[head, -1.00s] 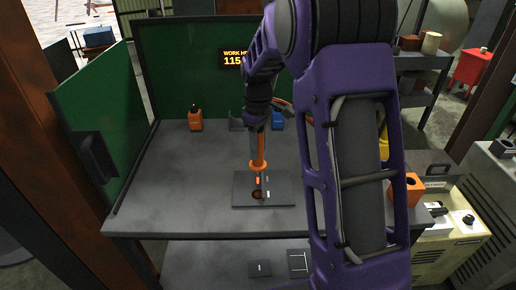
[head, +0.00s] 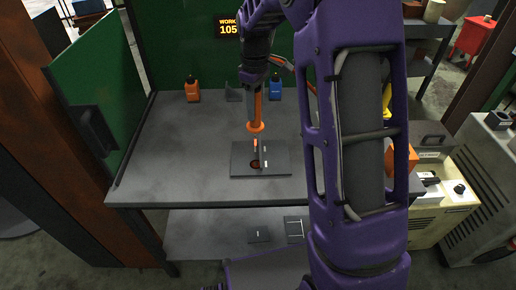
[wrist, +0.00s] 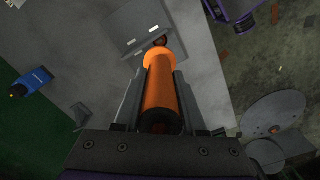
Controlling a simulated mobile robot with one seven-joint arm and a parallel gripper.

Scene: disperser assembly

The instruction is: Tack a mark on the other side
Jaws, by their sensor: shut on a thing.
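My gripper (head: 254,105) is shut on an orange tool (head: 256,127) with a flared collar, held tip down over a dark plate on the bench. In the wrist view the orange tool (wrist: 160,85) lies between the two dark fingers. The dark plate (head: 279,168) lies flat, with a thin upright piece on it and small white marks on both sides of that piece. The plate also shows in the wrist view (wrist: 118,50), partly hidden by the tool. The tip appears close above the plate on the left side of the upright; contact cannot be told.
An orange bottle (head: 192,91), a grey bracket (head: 233,93) and a blue bottle (head: 275,89) stand at the back of the grey bench (head: 160,150). Green panels close the back and left. Flat parts lie on the lower shelf (head: 210,226). A display reads 105.

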